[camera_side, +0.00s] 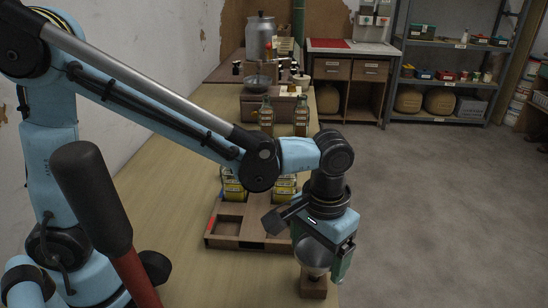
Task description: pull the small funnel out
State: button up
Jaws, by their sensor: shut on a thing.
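A small silver metal funnel (313,254) is at the lower right of the side view, near the right edge of the table. My gripper (331,262) points down beside it and is shut on it. Part of the funnel's rim is hidden behind the gripper. A small brown wooden block (313,287) stands right below the funnel. I cannot tell whether the funnel's lower end is still inside the block or just above it.
A wooden tray (226,242) with compartments holds yellow-labelled bottles (233,190) left of my gripper. Two amber bottles (301,117) stand farther back. Another metal bowl or funnel (257,81) sits near a wooden box.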

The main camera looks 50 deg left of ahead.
jog(key=shift+r, duration=0.95)
jog(key=shift+r, duration=1.55)
